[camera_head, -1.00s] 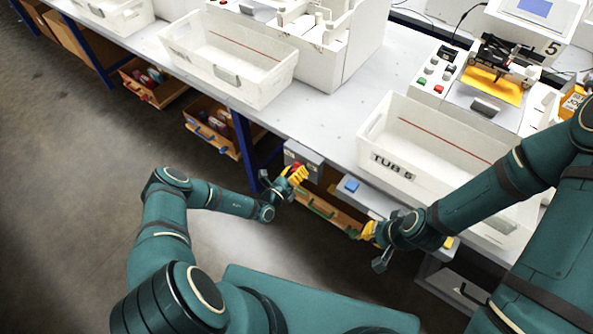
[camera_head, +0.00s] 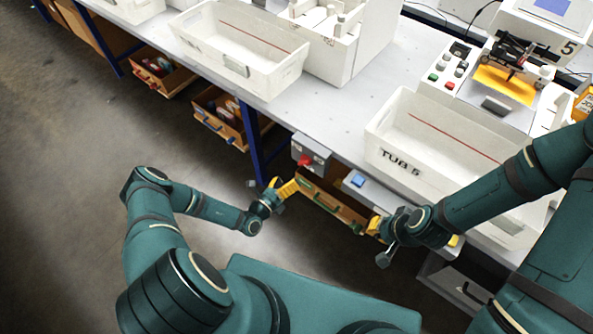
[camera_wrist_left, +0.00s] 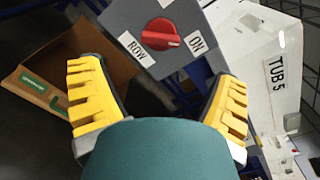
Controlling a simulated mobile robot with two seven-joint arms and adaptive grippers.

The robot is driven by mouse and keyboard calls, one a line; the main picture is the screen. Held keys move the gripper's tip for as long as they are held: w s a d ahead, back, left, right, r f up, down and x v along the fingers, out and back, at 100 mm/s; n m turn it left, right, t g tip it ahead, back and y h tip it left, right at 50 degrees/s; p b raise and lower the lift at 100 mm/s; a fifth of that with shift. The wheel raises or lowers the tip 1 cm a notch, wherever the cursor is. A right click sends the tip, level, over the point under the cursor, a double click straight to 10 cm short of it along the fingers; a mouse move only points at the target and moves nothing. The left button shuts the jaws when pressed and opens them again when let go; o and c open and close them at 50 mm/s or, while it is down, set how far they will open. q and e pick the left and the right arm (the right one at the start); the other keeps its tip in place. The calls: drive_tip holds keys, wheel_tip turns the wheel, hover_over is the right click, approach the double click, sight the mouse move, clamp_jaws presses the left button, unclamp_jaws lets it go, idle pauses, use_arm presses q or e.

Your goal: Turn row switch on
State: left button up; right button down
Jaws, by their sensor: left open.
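The row switch is a red knob (camera_wrist_left: 160,35) on a grey box (camera_wrist_left: 190,15), between the labels ROW and ON. A white mark on the knob's right end faces the ON label. In the head view the red knob (camera_head: 305,160) is on the front of the grey box (camera_head: 312,148) at the table's edge. My left gripper (camera_head: 284,188) is below and left of the knob, apart from it. In the left wrist view the left gripper (camera_wrist_left: 160,95) has its yellow fingers wide apart with nothing between them. My right gripper (camera_head: 376,227) is low at the right; its finger opening is unclear.
A small box with a blue button (camera_head: 358,181) sits right of the switch box. An open wooden drawer (camera_head: 333,203) is below. A white tub labelled TUB 5 (camera_head: 375,150) stands on the table (camera_head: 335,115) above. A blue table leg (camera_head: 248,140) is at the left. Floor is clear at left.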

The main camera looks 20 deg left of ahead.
use_arm(q)
drive_tip(key=shift+v, duration=1.6)
